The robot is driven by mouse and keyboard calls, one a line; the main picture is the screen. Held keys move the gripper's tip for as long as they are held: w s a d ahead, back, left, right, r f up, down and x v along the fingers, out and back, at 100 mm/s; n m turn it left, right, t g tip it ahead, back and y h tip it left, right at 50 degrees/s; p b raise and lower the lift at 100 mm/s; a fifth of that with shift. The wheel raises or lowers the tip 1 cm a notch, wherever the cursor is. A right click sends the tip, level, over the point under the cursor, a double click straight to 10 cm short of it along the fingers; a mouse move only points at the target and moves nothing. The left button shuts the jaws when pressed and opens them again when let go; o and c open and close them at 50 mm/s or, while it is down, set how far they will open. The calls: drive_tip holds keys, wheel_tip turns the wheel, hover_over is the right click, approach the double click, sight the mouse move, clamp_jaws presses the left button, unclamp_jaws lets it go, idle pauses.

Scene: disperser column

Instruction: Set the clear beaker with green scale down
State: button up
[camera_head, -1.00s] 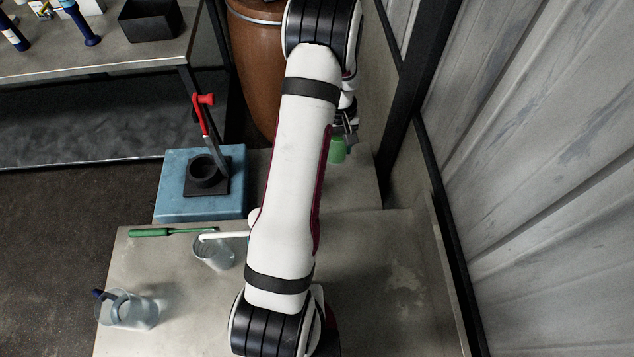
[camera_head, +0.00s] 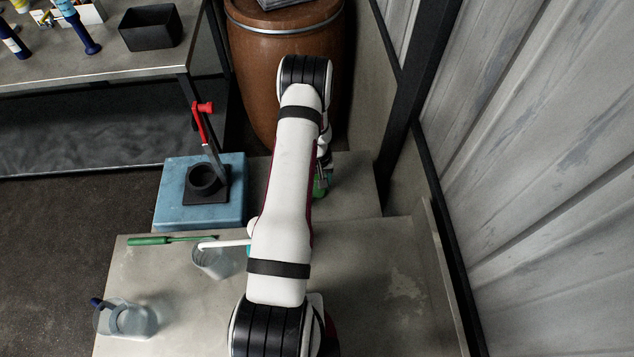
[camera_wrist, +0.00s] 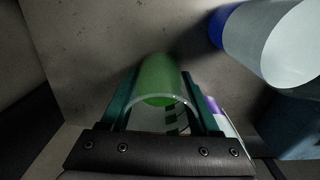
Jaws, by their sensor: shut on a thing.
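My gripper (camera_wrist: 162,105) is shut on a clear beaker with green on it (camera_wrist: 158,78), its teal fingers on either side of the glass. In the head view, a little of the green beaker (camera_head: 319,190) shows beside my arm, low over the grey slab right of the blue block. My arm hides most of it there. In the wrist view, the beaker's open rim faces the camera and its far end is toward the grey surface. I cannot tell whether its base touches the surface.
A white cylinder with a blue end (camera_wrist: 270,35) is close by in the wrist view. The blue block (camera_head: 172,195) bears a black ring holder (camera_head: 208,178) and red-handled lever (camera_head: 203,120). Two other beakers (camera_head: 212,262) (camera_head: 128,320) and a green tool (camera_head: 165,240) are on the front slab.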

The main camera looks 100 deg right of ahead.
drive_tip(key=shift+f, duration=0.2)
drive_tip(key=o, duration=1.4)
drive_tip(key=shift+c, duration=0.2)
